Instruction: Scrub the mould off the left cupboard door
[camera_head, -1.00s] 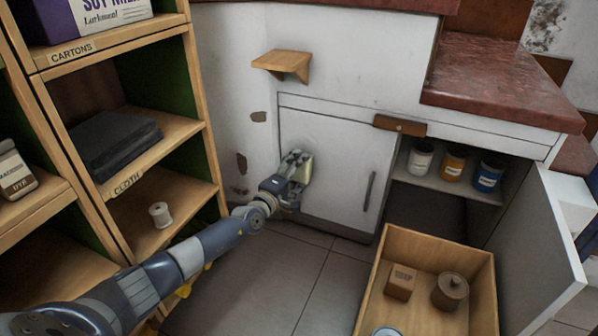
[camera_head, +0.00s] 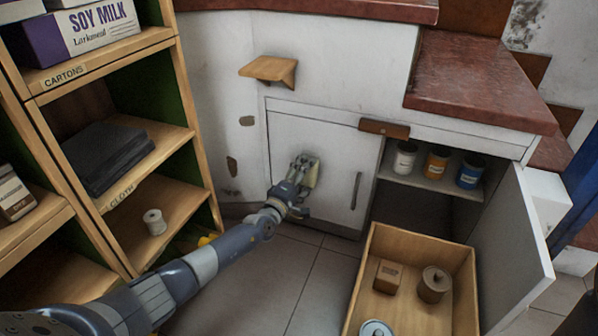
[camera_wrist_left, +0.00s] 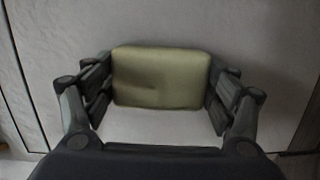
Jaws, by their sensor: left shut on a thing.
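The left cupboard door (camera_head: 335,155) is white and closed, with a dark upright handle (camera_head: 356,190) near its right edge. My left gripper (camera_head: 305,172) is in front of the door's left-middle part. It is shut on a pale green sponge (camera_wrist_left: 162,77), which shows between the fingers in the left wrist view. The sponge faces the door and looks close to it or touching; I cannot tell which. No clear mould shows on the visible part of the door; the patch behind the sponge is hidden. My right gripper is not in view.
The right cupboard door (camera_head: 512,250) stands open, showing several tins on a shelf (camera_head: 425,180). A wooden crate (camera_head: 461,262) with a few items stands on the floor in front. A wooden shelf unit (camera_head: 188,110) rises at the left. A small bracket shelf (camera_head: 268,69) juts from the wall.

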